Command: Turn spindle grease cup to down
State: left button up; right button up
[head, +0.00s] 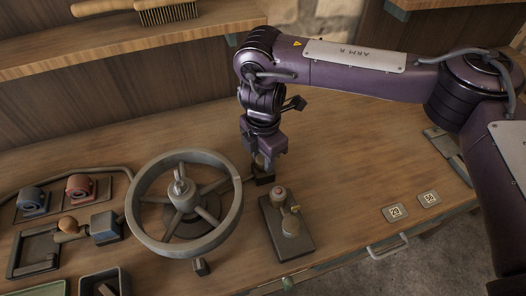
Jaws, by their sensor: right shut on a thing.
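My right gripper (264,173) comes down from above, just right of the large grey handwheel (133,213). It is shut on a small dark part (264,181) beside the wheel's rim; the part is too small and covered to identify. I cannot tell which fitting is the spindle grease cup. The wheel's hub carries a pale upright fitting (180,184). My left gripper is not in view.
A tray with a blue part (33,200) and a reddish part (78,187) stands at the left, behind several small fittings. Two numbered tags, one reading 20 (394,212), lie at the right. A brush (168,14) lies on the shelf. The bench's right middle is clear.

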aim_at(263, 158)
jog(key=shift+w+m, duration=0.1)
jog(key=shift+m, duration=0.2)
jog(key=o, duration=1)
jog(key=shift+c, duration=0.2)
notch_tip(263, 158, up, 8)
jog(key=shift+f, duration=0.1)
